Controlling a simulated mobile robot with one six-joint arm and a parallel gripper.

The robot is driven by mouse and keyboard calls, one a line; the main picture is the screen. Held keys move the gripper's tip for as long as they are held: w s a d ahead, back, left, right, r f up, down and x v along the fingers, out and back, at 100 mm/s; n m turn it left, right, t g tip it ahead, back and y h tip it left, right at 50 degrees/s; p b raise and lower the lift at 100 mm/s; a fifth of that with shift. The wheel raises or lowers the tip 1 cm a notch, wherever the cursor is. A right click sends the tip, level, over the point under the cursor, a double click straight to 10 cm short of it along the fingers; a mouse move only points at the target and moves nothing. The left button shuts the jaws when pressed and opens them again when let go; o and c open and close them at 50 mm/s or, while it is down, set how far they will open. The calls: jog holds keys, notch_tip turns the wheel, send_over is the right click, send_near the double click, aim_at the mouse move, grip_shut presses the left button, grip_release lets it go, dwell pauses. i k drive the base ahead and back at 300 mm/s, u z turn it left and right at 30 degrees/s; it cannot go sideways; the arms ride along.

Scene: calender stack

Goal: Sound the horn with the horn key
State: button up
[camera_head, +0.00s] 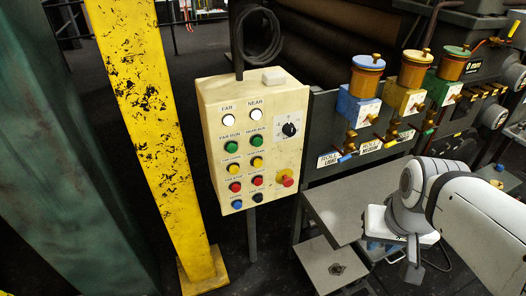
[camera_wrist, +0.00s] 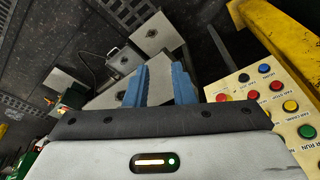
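The cream control box (camera_head: 210,150) stands at the centre of the head view, with rows of coloured buttons. Its bottom row has a blue button (camera_head: 237,204) and a black button (camera_head: 258,198). In the wrist view the box is at the right, turned over, with the blue button (camera_wrist: 244,77) and the black button (camera_wrist: 223,97) near its upper left end.
A yellow post (camera_head: 150,130) stands left of the box. A red knob (camera_head: 287,181) sticks out from its lower right. Several coloured oiler pots, one blue (camera_head: 358,105), stand at the right. A grey step (camera_head: 340,205) lies below them.

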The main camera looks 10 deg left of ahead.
aim_at(238, 205)
jog(key=u, duration=1.2)
jog(key=k, duration=0.45)
jog(key=z, duration=0.1)
jog(key=i, duration=0.5)
jog(key=u, duration=0.05)
